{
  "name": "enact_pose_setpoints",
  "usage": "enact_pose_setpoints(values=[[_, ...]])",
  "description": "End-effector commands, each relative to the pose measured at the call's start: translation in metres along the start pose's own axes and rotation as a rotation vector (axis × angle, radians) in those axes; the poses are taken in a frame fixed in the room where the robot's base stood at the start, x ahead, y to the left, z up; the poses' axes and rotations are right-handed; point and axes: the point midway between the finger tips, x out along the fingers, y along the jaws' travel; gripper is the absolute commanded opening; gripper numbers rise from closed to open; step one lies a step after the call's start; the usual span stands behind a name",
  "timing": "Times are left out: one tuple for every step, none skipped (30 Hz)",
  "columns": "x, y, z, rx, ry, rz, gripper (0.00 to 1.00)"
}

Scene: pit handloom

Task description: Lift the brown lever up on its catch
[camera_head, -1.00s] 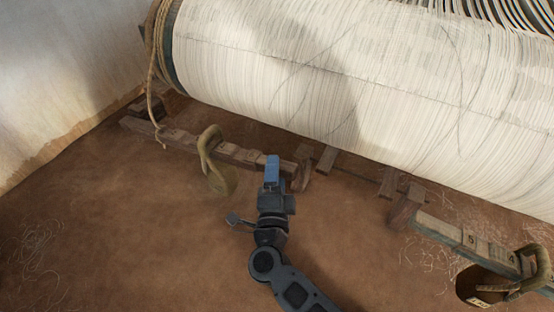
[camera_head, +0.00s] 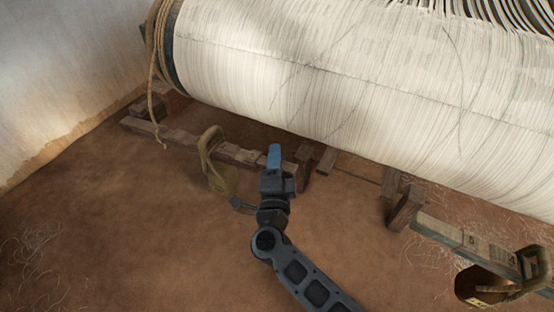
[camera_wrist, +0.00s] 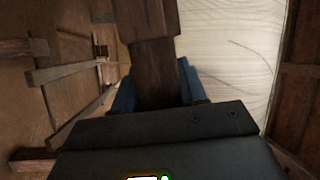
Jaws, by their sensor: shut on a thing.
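The brown lever (camera_head: 238,154) is a long wooden bar below the big white warp roll, at left in the head view. My gripper (camera_head: 275,157) is at its right end. In the wrist view the dark wooden bar (camera_wrist: 155,70) passes between my two blue fingers (camera_wrist: 158,88), which are shut on it. A tan weight (camera_head: 222,178) hangs from the lever on a loop. A short wooden post (camera_head: 302,166) stands just right of my fingers; I cannot tell whether it is the catch. The lever's gripped end is hidden by my gripper in the head view.
The white warp roll (camera_head: 330,85) fills the space above. A rope (camera_head: 150,80) hangs at its left end. At right are a second bar (camera_head: 455,232) with a dark weight (camera_head: 482,285) and another post (camera_head: 405,207). The brown floor in front is clear.

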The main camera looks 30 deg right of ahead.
Motion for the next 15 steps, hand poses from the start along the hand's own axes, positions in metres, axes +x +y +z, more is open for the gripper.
enact_pose_setpoints(values=[[-0.0001, 0.0001, 0.0, 0.0, 0.0, 0.0, 0.23], [-0.0001, 0.0002, 0.0, 0.0, 0.0, 0.0, 0.2], [-0.0001, 0.0002, 0.0, 0.0, 0.0, 0.0, 0.17], [-0.0002, 0.0002, 0.0, 0.0, 0.0, 0.0, 0.14], [-0.0002, 0.0002, 0.0, 0.0, 0.0, 0.0, 0.11], [-0.0002, 0.0002, 0.0, 0.0, 0.0, 0.0, 0.07], [-0.0002, 0.0002, 0.0, 0.0, 0.0, 0.0, 0.04], [-0.0002, 0.0002, 0.0, 0.0, 0.0, 0.0, 0.01], [-0.0002, 0.0002, 0.0, 0.0, 0.0, 0.0, 0.0], [-0.0002, 0.0002, 0.0, 0.0, 0.0, 0.0, 0.0], [-0.0002, 0.0002, 0.0, 0.0, 0.0, 0.0, 0.0], [-0.0002, 0.0002, 0.0, 0.0, 0.0, 0.0, 0.0], [-0.0002, 0.0002, 0.0, 0.0, 0.0, 0.0, 0.0], [-0.0003, 0.0004, 0.0001, 0.0, 0.0, 0.0, 0.0], [-0.0005, 0.0015, 0.0003, 0.001, 0.0, 0.0, 0.0]])
